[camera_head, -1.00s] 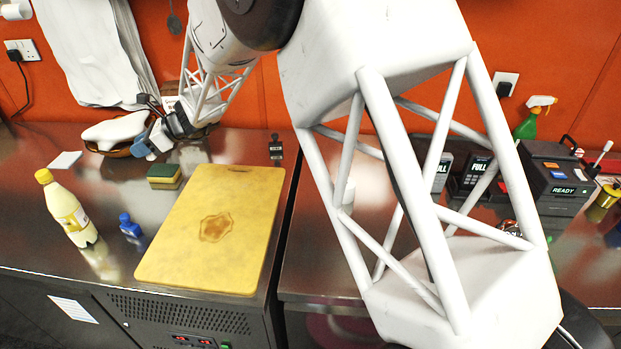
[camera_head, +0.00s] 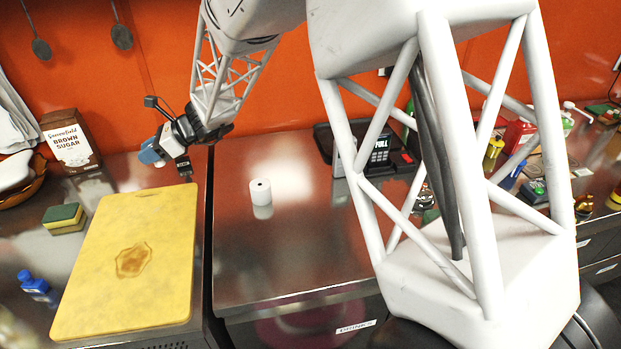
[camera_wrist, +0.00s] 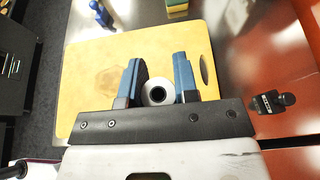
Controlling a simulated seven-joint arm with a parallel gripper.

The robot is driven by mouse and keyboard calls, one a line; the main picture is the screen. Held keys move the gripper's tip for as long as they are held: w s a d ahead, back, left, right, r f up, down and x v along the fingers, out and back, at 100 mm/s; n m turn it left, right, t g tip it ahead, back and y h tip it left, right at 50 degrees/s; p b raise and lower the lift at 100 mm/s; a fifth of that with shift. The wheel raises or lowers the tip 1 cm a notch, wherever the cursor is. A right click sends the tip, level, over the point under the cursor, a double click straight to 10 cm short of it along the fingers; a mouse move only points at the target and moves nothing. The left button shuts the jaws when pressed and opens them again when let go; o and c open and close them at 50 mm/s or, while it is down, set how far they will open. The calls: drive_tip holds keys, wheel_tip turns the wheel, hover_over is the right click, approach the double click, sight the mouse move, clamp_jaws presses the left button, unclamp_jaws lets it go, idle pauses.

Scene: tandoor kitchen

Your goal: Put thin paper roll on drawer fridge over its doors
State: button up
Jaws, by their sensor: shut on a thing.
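My gripper (camera_head: 160,157) is above the left counter, by the far edge of the yellow cutting board. In the wrist view its blue fingers (camera_wrist: 158,88) are shut on a white paper roll (camera_wrist: 158,91), seen end-on with its dark core hole. The head view hides this roll behind the gripper. A second white roll (camera_head: 260,192) stands upright and apart on the right steel counter (camera_head: 290,250). The left counter (camera_head: 185,225) has a vented front panel. I cannot tell from these views which unit is the drawer fridge; a label (camera_head: 356,327) on the right unit is hard to read.
The cutting board (camera_head: 120,290) covers much of the left counter. A sponge (camera_head: 64,218), blue bottle (camera_head: 38,288), brown sugar box (camera_head: 70,142) and small black object (camera_head: 183,165) are around it. A card terminal (camera_head: 380,152) stands at the right counter's back. Steel around the standing roll is clear.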

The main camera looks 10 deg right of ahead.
drive_tip(key=s+d+m+t, duration=0.3)
drive_tip(key=d, duration=2)
drive_tip(key=s+d+f+m+t+h, duration=0.1)
drive_tip(key=s+d+m+t, duration=0.1)
drive_tip(key=s+d, duration=0.7)
drive_tip(key=s+d+f+m+t+h, duration=0.1)
drive_tip(key=s+d+m+t, duration=0.3)
drive_tip(key=d, duration=0.8)
drive_tip(key=f, duration=0.3)
drive_tip(key=s+f+n+g, duration=0.1)
drive_tip(key=f, duration=0.2)
drive_tip(key=f+n, duration=0.1)
drive_tip(key=f, duration=0.2)
drive_tip(key=shift+s+f, duration=0.2)
drive_tip(key=shift+f, duration=0.15)
drive_tip(key=w, duration=0.5)
drive_tip(key=w+f, duration=0.1)
drive_tip(key=w, duration=1)
drive_tip(key=shift+d+f, duration=0.2)
drive_tip(key=shift+d, duration=0.15)
